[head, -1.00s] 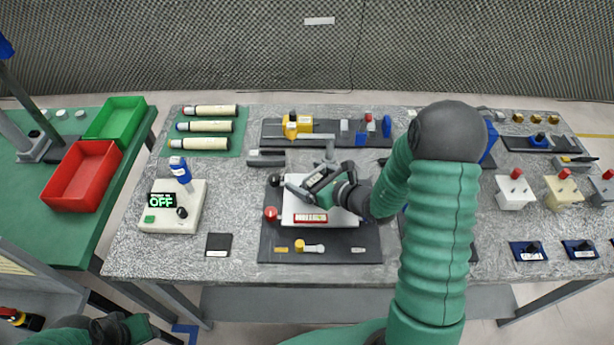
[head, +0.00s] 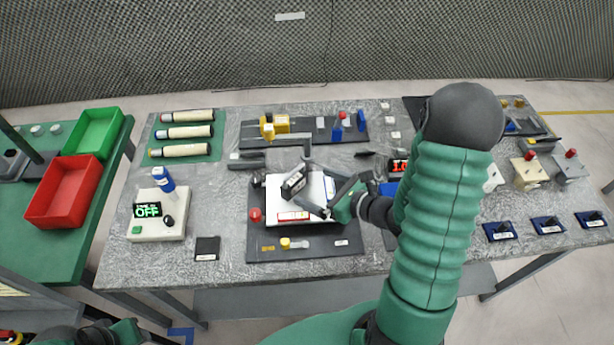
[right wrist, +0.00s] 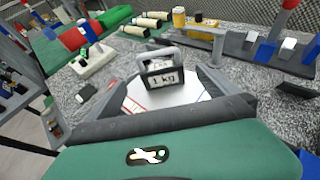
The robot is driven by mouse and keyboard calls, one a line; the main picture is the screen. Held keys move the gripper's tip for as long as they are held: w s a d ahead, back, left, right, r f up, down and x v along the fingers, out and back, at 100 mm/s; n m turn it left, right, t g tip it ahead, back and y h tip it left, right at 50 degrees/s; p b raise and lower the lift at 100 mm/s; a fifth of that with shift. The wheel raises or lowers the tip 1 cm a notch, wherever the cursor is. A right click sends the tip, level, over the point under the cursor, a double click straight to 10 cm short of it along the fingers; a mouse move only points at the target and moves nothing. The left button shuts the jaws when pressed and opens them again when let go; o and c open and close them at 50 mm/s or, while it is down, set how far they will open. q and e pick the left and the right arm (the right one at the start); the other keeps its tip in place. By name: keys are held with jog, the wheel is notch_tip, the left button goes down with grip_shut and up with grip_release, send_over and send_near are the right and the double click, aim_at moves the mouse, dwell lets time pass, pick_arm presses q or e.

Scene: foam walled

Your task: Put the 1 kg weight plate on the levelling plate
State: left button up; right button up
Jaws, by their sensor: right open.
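The 1 kg weight plate (head: 293,184) is a small dark block with a grey handle and a white "1 kg" label. It stands on the white levelling plate (head: 312,190), towards its left side. My right gripper (head: 320,193) is open over the right part of the levelling plate, with its fingers pointing at the weight. In the right wrist view the weight (right wrist: 162,78) is upright just beyond the open fingertips, with gaps on both sides. The levelling plate (right wrist: 140,100) is partly hidden by the fingers. My left arm shows at the bottom left of the head view; its jaws cannot be made out.
The levelling plate sits on a dark board (head: 300,253) with a red knob (head: 255,214) at its left. A beige device (head: 160,218) reading "OFF" is further left. A grey bracket and yellow block (head: 275,125) stand behind.

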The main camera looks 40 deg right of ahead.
jog(key=a+n, duration=0.1)
jog(key=a+n+g+y, duration=0.1)
jog(key=a, duration=0.1)
jog(key=a+n+y, duration=0.1)
jog(key=a, duration=0.1)
jog(key=shift+s+a, duration=0.1)
jog(key=shift+s, duration=0.2)
jog(key=s+a+n+g+y, duration=0.1)
jog(key=a, duration=0.1)
jog(key=s+a+n+g+y, duration=0.1)
jog(key=a+n, duration=0.1)
jog(key=s+a+n+g+y, duration=0.1)
jog(key=a+n+g, duration=0.1)
jog(key=a, duration=0.1)
jog(key=shift+f, duration=0.3)
jog(key=s+a+f+n+g+h, duration=0.25)
jog(key=s+a+n+g, duration=0.25)
jog(key=s+n+g, duration=0.5)
pick_arm(q)
jog(key=shift+d+r, duration=0.15)
jog(key=shift+d, duration=0.1)
pick_arm(e)
jog(key=w+d+r+n+t+h, duration=0.2)
jog(key=w+d+n+t+h, duration=0.2)
jog(key=n, duration=1.1)
jog(key=shift+w+d+r+t+h, duration=0.2)
jog(key=shift+w+r+t+h, duration=0.15)
jog(key=shift+w+h, duration=0.55)
